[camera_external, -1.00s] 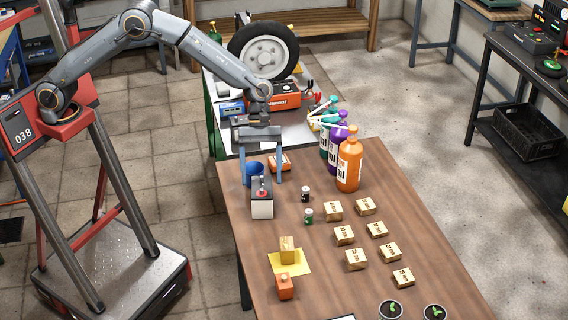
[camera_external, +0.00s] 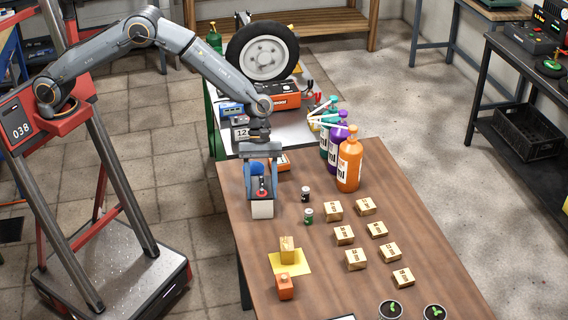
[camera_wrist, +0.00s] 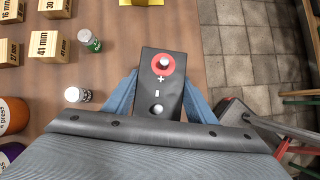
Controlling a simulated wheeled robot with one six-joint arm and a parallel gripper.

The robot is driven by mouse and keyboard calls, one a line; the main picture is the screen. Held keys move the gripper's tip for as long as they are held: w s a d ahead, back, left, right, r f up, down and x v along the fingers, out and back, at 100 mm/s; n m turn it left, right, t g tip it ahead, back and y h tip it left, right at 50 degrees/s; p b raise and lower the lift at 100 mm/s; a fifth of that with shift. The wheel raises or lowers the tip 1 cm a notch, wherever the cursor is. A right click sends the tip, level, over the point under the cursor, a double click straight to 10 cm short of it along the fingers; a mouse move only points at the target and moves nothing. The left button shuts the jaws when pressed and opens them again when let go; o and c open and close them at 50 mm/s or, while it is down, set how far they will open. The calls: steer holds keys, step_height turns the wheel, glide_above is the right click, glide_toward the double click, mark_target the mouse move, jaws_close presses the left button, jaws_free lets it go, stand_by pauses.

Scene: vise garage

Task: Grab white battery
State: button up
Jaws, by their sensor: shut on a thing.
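The white battery (camera_external: 262,209) stands upright near the left edge of the wooden table, with a white front, a dark top and a red-ringed terminal. In the wrist view its dark top (camera_wrist: 158,88) shows a plus sign, a minus sign and two metal posts. My gripper (camera_external: 262,188) is down over it, with one blue-grey finger against each side. In the wrist view the fingers of my gripper (camera_wrist: 158,98) press on the battery's left and right sides. The gripper is shut on it. The battery seems to rest on the table.
Two small cells, one white-and-dark (camera_external: 305,194) and one green (camera_external: 308,215), stand just right of the battery. Bottles (camera_external: 349,165) stand at back right. Several wooden blocks (camera_external: 344,235) and a yellow mat (camera_external: 299,263) lie nearer.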

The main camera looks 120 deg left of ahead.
jaws_close()
steer(key=shift+w+r, duration=0.1)
